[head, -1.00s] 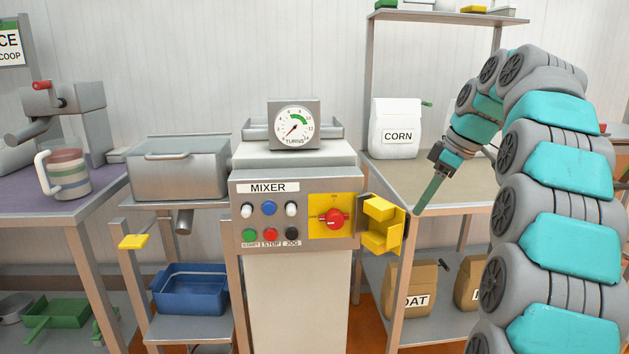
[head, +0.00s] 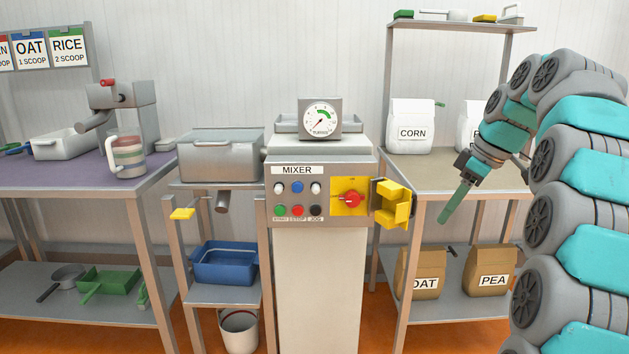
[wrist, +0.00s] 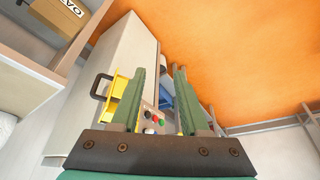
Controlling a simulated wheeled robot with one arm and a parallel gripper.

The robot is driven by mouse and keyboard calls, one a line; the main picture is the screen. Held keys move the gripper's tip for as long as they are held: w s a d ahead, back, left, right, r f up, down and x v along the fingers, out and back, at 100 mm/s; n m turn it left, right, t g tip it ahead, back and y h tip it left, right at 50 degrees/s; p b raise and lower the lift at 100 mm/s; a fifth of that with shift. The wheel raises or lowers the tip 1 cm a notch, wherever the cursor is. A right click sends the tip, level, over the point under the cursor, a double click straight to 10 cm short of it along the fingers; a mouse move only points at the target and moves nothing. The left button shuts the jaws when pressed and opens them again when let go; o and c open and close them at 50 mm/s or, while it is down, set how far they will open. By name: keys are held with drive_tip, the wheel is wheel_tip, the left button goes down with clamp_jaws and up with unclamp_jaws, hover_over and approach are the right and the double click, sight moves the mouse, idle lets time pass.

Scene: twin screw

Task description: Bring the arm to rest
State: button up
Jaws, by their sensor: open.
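My gripper (head: 457,203) hangs at the right in the head view, pointing down and to the left, in front of the right-hand table's edge. In the wrist view my gripper (wrist: 158,85) shows two green fingers spread apart with nothing between them. My teal and grey arm curves up and over from the lower right. The mixer (head: 318,200) stands left of my gripper, and its yellow switch cover (head: 396,203) is swung out to the right. My gripper appears clear of the cover and the table.
The right-hand table (head: 460,178) carries a white CORN bag (head: 411,120); OAT (head: 422,275) and PEA (head: 489,272) bags sit on its lower shelf. A grey bin (head: 220,154) and blue tray (head: 225,262) are left of the mixer.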

drive_tip(key=s+a+f+m+g+h, duration=0.15)
drive_tip(key=s+a+f+m, duration=0.5)
drive_tip(key=s+a, duration=0.65)
drive_tip(key=s+f+m+g, duration=0.1)
drive_tip(key=s+f, duration=0.4)
drive_tip(key=s, duration=0.4)
drive_tip(key=s+f+m+g+h, duration=0.1)
drive_tip(key=s+f, duration=0.5)
drive_tip(key=s, duration=0.2)
drive_tip(key=s+f+m+g+h, duration=0.1)
drive_tip(key=s+f+m, duration=0.1)
drive_tip(key=s+f, duration=0.3)
drive_tip(key=s, duration=0.4)
drive_tip(key=shift+s+d+f, duration=0.3)
drive_tip(key=shift+d+f, duration=0.05)
drive_tip(key=shift+f, duration=0.05)
